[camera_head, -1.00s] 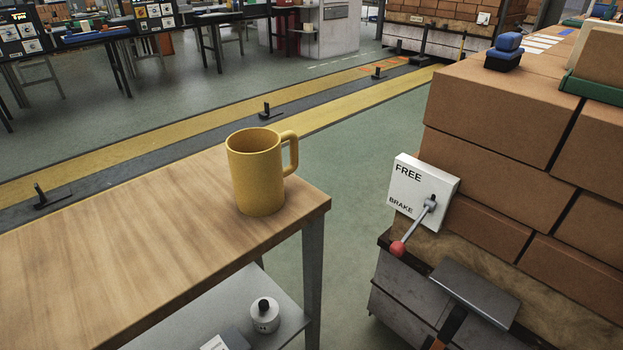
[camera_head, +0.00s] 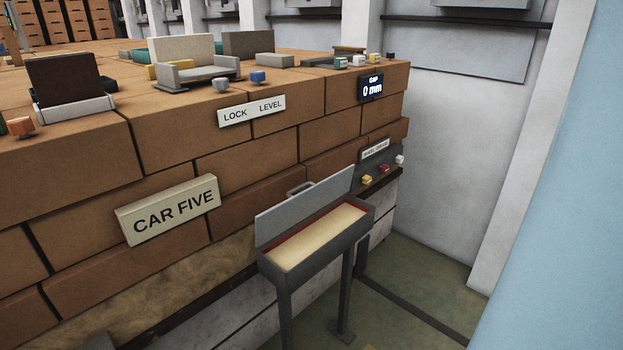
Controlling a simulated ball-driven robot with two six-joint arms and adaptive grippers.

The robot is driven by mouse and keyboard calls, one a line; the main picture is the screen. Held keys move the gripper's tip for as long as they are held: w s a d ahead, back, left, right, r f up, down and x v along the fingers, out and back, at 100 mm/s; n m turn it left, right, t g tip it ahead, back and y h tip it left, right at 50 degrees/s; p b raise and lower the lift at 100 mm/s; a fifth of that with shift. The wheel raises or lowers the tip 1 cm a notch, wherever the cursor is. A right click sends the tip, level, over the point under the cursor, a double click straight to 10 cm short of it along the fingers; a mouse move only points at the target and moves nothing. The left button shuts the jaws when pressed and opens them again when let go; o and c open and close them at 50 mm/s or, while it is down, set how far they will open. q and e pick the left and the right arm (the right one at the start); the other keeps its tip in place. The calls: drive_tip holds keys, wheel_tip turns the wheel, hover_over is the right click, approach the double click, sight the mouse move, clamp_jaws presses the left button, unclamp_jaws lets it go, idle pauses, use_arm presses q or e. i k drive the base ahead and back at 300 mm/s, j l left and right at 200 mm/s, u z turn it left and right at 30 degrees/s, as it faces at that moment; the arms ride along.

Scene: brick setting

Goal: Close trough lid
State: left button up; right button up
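The trough (camera_head: 322,251) is a narrow dark grey box on legs, standing against the brick car at the lower middle of the head view. Its grey lid (camera_head: 306,207) is open and stands up along the back edge, with a small handle (camera_head: 299,187) near its top. The inside shows a red rim and a pale sand-coloured fill (camera_head: 318,237). Neither of my grippers is in view.
The brick stack with a "CAR FIVE" sign (camera_head: 169,209) rises behind the trough. A "LOCK LEVEL" plate (camera_head: 252,110) and a "GAP 0 mm" display (camera_head: 371,88) are on it. Green floor (camera_head: 425,285) is free at the right. A pale blue surface (camera_head: 560,200) fills the right edge.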

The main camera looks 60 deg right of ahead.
sight(270, 224)
drive_tip(key=z, duration=1.85)
drive_tip(key=i+l, duration=0.15)
drive_tip(key=l+z, duration=0.05)
drive_tip(key=l, duration=0.05)
